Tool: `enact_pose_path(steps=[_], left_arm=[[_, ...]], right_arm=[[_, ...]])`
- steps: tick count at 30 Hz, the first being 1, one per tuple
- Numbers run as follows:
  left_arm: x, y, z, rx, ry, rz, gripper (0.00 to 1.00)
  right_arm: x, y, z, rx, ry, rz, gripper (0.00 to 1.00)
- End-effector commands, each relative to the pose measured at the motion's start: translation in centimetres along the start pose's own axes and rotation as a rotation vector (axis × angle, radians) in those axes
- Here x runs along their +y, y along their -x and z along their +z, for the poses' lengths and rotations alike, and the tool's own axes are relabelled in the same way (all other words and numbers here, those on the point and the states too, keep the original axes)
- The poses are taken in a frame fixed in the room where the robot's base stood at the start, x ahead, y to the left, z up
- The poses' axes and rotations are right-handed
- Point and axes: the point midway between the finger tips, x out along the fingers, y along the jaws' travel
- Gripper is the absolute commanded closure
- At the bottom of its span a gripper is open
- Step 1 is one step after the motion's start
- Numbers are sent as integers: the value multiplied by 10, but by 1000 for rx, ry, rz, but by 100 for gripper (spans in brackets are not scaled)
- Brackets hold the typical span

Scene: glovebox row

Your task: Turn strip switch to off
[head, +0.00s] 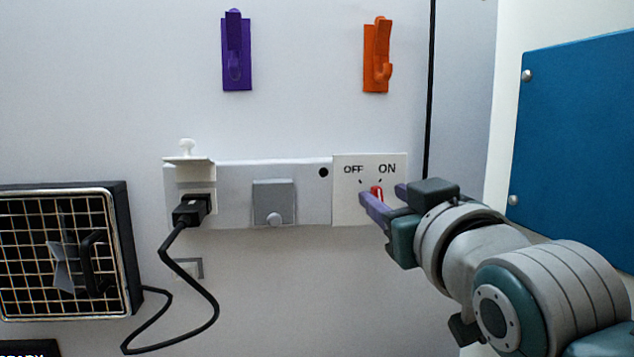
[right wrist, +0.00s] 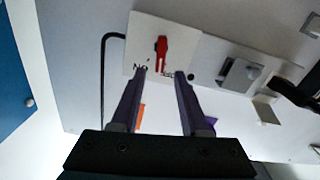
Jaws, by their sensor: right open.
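The strip switch is a small red lever (head: 376,193) on a white plate (head: 344,207) marked OFF on the left and ON on the right. The lever's upper end shows close under the tick by ON; its exact angle is partly hidden by a finger. In the right wrist view, turned upside down, the red lever (right wrist: 161,46) stands just beyond the fingertips. My right gripper (head: 381,192) is open at the plate, its purple fingers on either side of the lever's line. The fingers (right wrist: 160,73) hold nothing. My left gripper is not in view.
Left on the strip are a grey square cover (head: 273,203) and a black plug (head: 190,211) with a cord to a caged fan (head: 62,250). Purple (head: 237,50) and orange (head: 377,55) hooks hang above. A blue panel (head: 575,130) stands at right.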

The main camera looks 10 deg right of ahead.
Motion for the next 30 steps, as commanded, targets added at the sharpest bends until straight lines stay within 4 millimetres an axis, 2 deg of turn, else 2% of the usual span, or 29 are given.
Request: enact_pose_path(steps=[3, 9, 21, 30], left_arm=[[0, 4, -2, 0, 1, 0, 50], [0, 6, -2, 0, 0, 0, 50], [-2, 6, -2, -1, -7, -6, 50], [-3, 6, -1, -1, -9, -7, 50]], right_arm=[[1, -20, -2, 0, 0, 1, 55], [0, -40, 0, 0, -2, 0, 55], [0, -46, 0, -1, -3, 1, 55], [0, -46, 0, -1, -3, 0, 88]])
